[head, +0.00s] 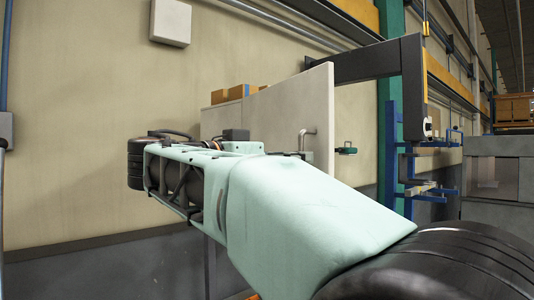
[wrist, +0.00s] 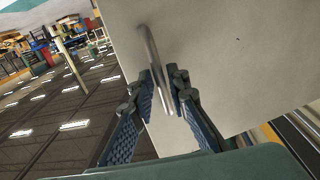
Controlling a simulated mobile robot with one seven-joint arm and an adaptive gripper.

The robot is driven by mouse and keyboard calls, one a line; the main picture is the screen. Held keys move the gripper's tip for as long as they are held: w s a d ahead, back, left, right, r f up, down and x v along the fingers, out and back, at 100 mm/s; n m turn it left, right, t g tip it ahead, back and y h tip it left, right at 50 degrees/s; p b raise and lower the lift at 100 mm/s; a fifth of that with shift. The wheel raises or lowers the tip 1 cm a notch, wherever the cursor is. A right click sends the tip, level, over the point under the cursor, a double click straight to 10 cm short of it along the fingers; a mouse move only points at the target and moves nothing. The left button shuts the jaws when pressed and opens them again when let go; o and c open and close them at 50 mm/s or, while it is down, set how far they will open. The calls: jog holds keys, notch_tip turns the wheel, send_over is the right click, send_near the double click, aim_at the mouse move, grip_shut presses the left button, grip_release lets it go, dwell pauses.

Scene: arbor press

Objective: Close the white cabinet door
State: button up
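The white cabinet door (head: 287,108) stands open as an upright panel in the head view, with a bent metal handle (head: 307,137) low near its right edge. In the wrist view the door (wrist: 235,60) fills the upper right. Its metal bar handle (wrist: 150,55) runs down between my two blue padded fingertips. My gripper (wrist: 161,88) is at the handle, with a fingertip close on each side. Whether both fingers touch the bar is not clear. In the head view my arm hides most of the gripper and the door's lower part.
Orange-brown boxes (head: 228,94) sit on top of the cabinet behind the door. A dark press frame (head: 368,62) and blue racks (head: 392,150) stand to the right. A beige wall (head: 75,120) is on the left. Open floor (wrist: 60,120) shows at left in the wrist view.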

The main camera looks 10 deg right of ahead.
jog(key=shift+x, duration=0.85)
jog(key=shift+c, duration=0.6)
grip_shut()
